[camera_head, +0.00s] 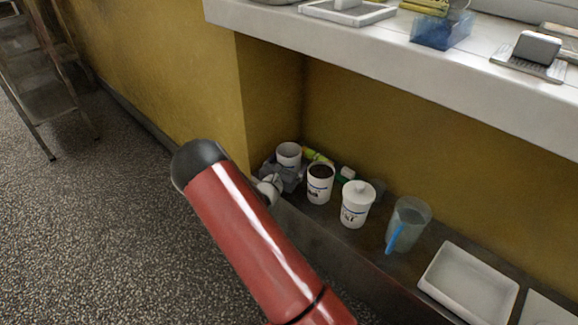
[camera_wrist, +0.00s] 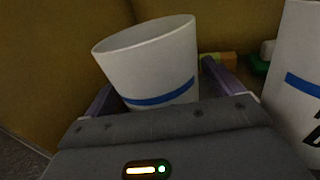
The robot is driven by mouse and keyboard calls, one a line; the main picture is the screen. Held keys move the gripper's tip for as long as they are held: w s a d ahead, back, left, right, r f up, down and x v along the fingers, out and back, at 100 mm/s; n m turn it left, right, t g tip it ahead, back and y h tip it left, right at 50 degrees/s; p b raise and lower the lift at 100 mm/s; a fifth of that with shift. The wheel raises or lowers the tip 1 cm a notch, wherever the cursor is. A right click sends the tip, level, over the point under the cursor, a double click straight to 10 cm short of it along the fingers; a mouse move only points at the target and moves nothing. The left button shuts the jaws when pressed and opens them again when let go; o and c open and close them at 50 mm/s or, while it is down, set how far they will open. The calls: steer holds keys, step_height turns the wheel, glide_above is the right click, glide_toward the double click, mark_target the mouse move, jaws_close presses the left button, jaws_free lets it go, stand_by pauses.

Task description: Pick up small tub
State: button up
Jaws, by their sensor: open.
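A small white tub (camera_head: 289,151) stands at the left end of the low dark shelf. It is open-topped, and in the wrist view the tub (camera_wrist: 155,62) shows a blue band and fills the space between my fingers. My gripper (camera_wrist: 157,82) is open, with one finger on each side of the tub. I cannot tell whether either finger touches it. In the head view my grey gripper (camera_head: 284,174) partly hides the tub's lower part.
A white tub with dark contents (camera_head: 320,184) stands just right of my gripper. Further right are a lidded white tub (camera_head: 356,206), a clear jug with a blue handle (camera_head: 409,224) and a white tray (camera_head: 468,284). A thick white counter (camera_head: 400,62) overhangs the shelf. A yellow wall (camera_head: 268,95) is close behind.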

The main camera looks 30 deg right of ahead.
steer(key=c, duration=1.2)
steer(key=shift+c, duration=0.4)
steer(key=shift+r, duration=0.15)
